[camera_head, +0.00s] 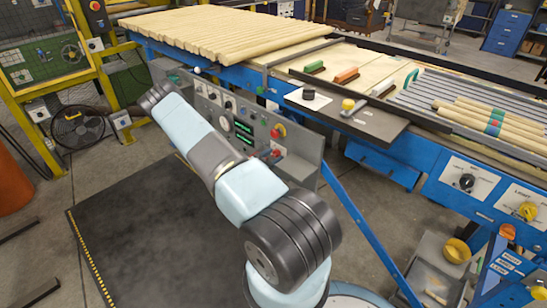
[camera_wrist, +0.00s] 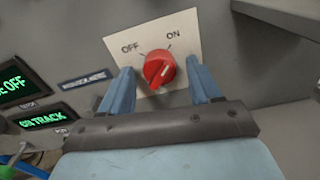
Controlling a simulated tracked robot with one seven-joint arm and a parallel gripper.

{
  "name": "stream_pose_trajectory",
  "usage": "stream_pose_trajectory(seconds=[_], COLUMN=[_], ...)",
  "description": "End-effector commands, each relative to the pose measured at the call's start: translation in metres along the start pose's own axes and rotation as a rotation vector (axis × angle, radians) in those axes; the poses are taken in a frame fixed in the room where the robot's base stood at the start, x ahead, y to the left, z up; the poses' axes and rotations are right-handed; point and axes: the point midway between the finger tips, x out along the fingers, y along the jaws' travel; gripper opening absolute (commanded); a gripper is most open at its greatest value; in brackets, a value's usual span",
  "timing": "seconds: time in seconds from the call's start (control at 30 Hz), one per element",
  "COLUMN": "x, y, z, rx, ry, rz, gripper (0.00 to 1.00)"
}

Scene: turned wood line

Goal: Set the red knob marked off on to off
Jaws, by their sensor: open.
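The red knob (camera_wrist: 159,68) sits on a white plate (camera_wrist: 186,32) in the wrist view, with OFF printed at its upper left and ON at its upper right. A pale mark shows on the lower right of the knob's face. Which label the knob is set to, I cannot tell for sure. My gripper (camera_wrist: 161,80) is open, with one blue finger on the left and one on the right of the knob. Whether either finger touches it is unclear.
Two dark screens with green text (camera_wrist: 14,82) lie left of the plate. Dark floor matting (camera_head: 150,235) is clear in front.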

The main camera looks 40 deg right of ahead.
Motion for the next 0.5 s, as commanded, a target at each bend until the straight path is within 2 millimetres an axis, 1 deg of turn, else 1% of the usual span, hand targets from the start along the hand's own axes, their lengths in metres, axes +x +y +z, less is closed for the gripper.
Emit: stream_pose_trajectory(seconds=[0.1, 0.5], x=[-0.0001, -0.0002], y=[0.0, 0.0001], z=[0.0001, 0.0002], rx=[0.0, 0.0], ry=[0.0, -0.001], rz=[0.0, 0.0], gripper=[0.63, 0.24])
